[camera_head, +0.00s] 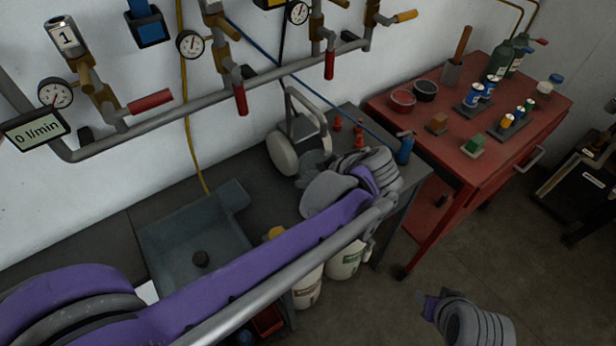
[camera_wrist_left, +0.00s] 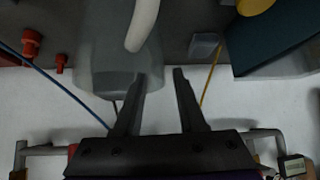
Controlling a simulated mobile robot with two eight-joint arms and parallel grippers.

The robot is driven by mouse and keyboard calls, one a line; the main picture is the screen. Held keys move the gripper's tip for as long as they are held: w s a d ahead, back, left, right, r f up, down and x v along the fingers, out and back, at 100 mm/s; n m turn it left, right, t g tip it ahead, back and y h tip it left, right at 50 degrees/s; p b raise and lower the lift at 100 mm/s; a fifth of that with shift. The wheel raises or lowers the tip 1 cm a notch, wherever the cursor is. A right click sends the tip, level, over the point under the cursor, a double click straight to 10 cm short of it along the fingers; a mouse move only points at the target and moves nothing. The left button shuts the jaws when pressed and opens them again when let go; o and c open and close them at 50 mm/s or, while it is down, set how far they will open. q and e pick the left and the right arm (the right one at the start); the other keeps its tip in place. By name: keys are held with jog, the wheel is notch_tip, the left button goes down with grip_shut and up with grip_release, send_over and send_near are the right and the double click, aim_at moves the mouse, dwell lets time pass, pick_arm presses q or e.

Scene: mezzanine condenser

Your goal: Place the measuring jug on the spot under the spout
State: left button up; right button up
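The measuring jug appears to be the pale, see-through vessel (camera_wrist_left: 112,60) with a thick white handle (camera_wrist_left: 142,24) in the left wrist view. The handle lies just beyond the fingertips, slightly left. My right gripper's fingers do not show. I cannot make out the spout or its spot.
A grey sink (camera_head: 165,235) lies left of the jug. Red fittings (camera_head: 358,138) and a blue bottle (camera_head: 405,148) stand right of it. A blue hose crosses behind. Pipes with gauges (camera_head: 190,44) run along the wall. A red cart (camera_head: 500,165) stands right.

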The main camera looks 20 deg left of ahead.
pick_arm(q)
jog(key=v, duration=1.1)
dwell(0.9)
